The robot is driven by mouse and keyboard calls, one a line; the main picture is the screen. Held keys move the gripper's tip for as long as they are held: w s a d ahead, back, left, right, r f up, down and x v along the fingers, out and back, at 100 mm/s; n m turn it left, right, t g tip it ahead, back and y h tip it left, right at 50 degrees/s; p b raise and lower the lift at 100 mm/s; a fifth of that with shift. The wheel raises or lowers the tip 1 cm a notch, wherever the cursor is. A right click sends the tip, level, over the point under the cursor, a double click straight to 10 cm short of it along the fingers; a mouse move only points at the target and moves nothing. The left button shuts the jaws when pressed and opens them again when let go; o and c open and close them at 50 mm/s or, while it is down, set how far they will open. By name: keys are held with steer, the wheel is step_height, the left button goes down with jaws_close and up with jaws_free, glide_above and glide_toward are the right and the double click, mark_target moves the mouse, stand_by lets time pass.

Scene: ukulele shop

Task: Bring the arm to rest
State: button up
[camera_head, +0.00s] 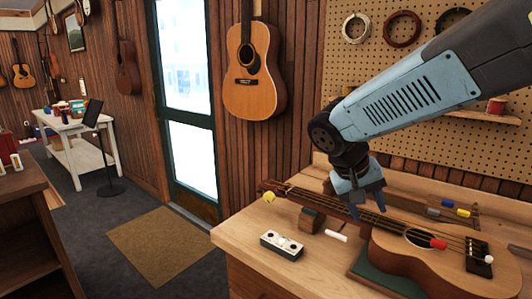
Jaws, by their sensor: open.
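My gripper (368,208) hangs from my blue and grey arm (400,100), which reaches in from the upper right. The gripper points down over the neck of a ukulele (395,260) on the wooden workbench (245,235). The fingers are apart, and I see nothing held between them. One fingertip overlaps the neck in the picture; I cannot tell whether it touches.
The ukulele lies on a green mat (375,275) with a neck support (308,220). A pegboard (400,60) rises behind. The bench's front left is clear.

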steer(key=s+d+r+t+y, duration=0.2)
steer(key=s+r+t+y, duration=0.2)
steer(key=s, duration=0.4)
steer(key=shift+r+n+y, duration=0.3)
steer(key=shift+r+y, duration=0.3)
steer(key=shift+r, duration=0.1)
